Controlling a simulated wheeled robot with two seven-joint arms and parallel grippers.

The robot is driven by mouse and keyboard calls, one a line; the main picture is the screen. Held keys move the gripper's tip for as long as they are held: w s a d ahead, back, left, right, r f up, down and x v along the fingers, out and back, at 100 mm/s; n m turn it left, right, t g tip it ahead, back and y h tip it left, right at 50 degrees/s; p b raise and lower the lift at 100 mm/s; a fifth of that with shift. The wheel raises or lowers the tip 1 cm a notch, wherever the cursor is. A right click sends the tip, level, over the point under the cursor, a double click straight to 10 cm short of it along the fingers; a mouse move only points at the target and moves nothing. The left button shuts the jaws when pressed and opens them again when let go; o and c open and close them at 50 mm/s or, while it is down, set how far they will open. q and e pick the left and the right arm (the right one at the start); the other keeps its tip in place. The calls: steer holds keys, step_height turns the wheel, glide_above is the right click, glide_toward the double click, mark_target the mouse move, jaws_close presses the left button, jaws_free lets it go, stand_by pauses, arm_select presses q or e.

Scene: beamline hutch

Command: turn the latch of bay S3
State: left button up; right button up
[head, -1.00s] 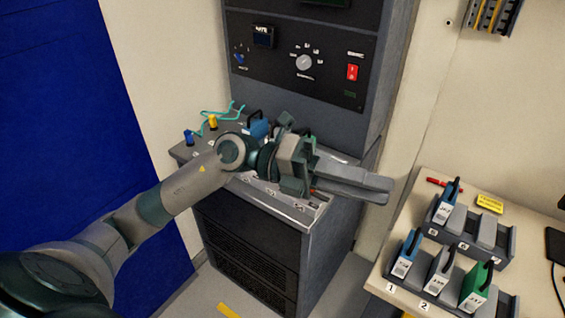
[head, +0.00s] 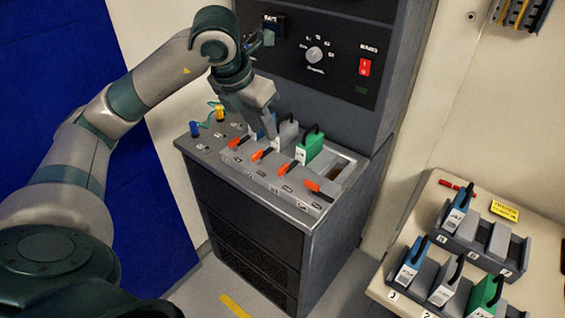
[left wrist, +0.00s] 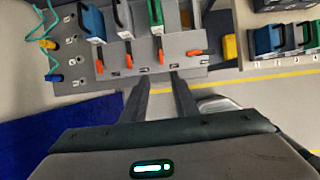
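The bay block (head: 275,181) on the cabinet's ledge has a row of orange-tipped latches. The third latch from the left (head: 286,167), before the green module (head: 311,146), appears to be that of S3; the labels are too small to read. In the left wrist view this latch (left wrist: 161,69) points toward the camera, like the two to its left, and shows between my fingertips. The fourth latch (left wrist: 195,52) lies sideways. My left gripper (head: 267,132) hangs above the row near the blue and grey modules, fingers apart and empty. My right gripper is out of view.
The right-hand bay (head: 343,169) is empty. Blue and yellow plugs (head: 220,113) with a teal cable are at the ledge's left. A control panel (head: 335,62) rises behind. A side table (head: 436,190) at right holds racks of modules.

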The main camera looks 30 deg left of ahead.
arm_select(q)
steer(key=shift+f, duration=0.1)
steer(key=p, duration=0.4)
glide_toward(283, 167)
steer(key=x, duration=0.8)
steer(key=shift+f, duration=0.1)
jaws_close()
